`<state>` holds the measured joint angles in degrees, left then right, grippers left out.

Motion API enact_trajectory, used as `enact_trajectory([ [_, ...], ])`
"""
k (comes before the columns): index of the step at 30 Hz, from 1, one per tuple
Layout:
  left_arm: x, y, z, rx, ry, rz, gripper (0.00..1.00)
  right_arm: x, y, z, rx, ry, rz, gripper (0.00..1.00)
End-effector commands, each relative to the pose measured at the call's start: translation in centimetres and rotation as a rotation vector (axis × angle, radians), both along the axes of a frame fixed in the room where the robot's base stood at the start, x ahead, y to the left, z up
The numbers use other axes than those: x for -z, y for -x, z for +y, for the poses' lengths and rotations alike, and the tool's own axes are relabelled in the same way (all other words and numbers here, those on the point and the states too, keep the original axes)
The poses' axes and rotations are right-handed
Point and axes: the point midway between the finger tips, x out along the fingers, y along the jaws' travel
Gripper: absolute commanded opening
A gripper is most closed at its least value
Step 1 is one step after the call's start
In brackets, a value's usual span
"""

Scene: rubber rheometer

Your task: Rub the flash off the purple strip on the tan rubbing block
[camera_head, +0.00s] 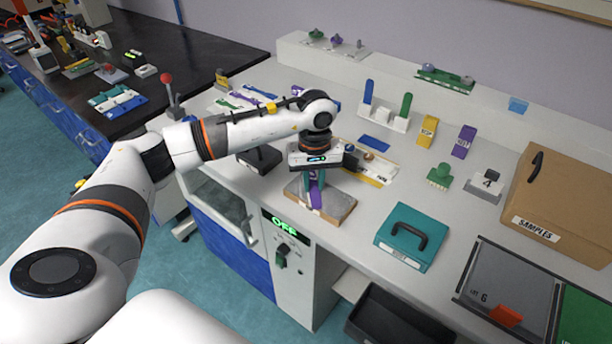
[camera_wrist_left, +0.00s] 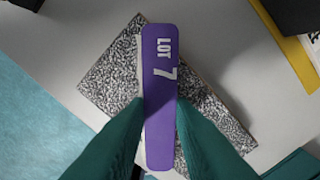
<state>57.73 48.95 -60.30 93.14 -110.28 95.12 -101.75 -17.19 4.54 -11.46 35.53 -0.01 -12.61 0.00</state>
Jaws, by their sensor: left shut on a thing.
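The purple strip (camera_head: 317,197), marked "LOT 7" in the left wrist view (camera_wrist_left: 159,48), is between the teal fingers of my left gripper (camera_head: 314,180). The fingers are shut on its sides and also show in the left wrist view (camera_wrist_left: 160,103). A thin pale edge runs along the strip's left side there. The rubbing block (camera_head: 338,204) lies right under the strip, with a tan side and a speckled grey top (camera_wrist_left: 110,72). I cannot tell whether the strip touches the block. My right gripper is not in view.
A teal case (camera_head: 411,237) with a dark handle stands to the right of the block. A yellow-edged tray (camera_head: 378,170) lies behind it. A cabinet with a lit "OFF" display (camera_head: 285,226) is below the bench's front edge. The "SAMPLES" box (camera_head: 560,205) is far right.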

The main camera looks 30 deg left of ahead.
Motion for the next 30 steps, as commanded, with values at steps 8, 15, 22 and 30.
enact_trajectory([
  [8, 0.1, 0.1, -1.3, 0.001, 0.0, -0.001, 0.04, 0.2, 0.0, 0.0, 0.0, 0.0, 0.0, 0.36],
  [15, 0.3, 0.3, -3.4, 0.003, 0.0, 0.0, 0.04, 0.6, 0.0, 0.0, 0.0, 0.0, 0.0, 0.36],
  [22, 0.4, 0.4, -4.3, 0.003, 0.001, 0.002, 0.04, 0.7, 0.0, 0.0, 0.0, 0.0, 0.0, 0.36],
  [30, 0.4, 0.6, -6.5, 0.005, 0.003, 0.004, 0.04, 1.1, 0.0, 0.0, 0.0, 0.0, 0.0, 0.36],
])
